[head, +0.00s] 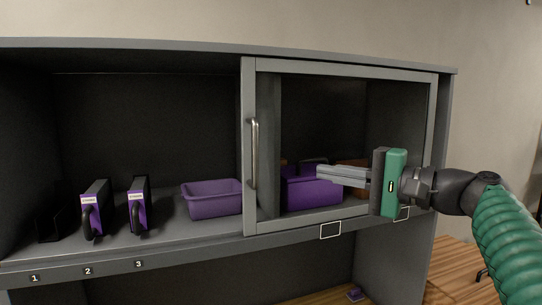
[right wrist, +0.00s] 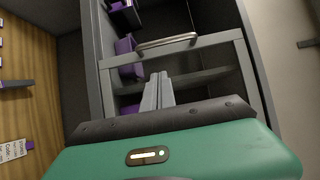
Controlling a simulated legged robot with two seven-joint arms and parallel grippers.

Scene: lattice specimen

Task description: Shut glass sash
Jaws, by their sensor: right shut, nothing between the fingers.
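The glass sash (head: 248,150) is a grey-framed sliding pane with a vertical metal handle (head: 254,153) on its left stile. It covers the right half of the cabinet, and the left half is uncovered. The sash frame (right wrist: 216,38) and the handle (right wrist: 166,42) also show in the right wrist view. My right gripper (head: 320,172) is shut and empty, in front of the glass, to the right of the handle and apart from it. Its fingers (right wrist: 157,80) point toward the handle in the right wrist view. My left gripper is not in view.
A lilac bin (head: 212,200) and two purple-fronted holders (head: 95,210) (head: 139,205) stand on the open left shelf, above labels 1 to 3. A purple box (head: 311,188) sits behind the glass. A wooden surface (head: 462,270) lies below right.

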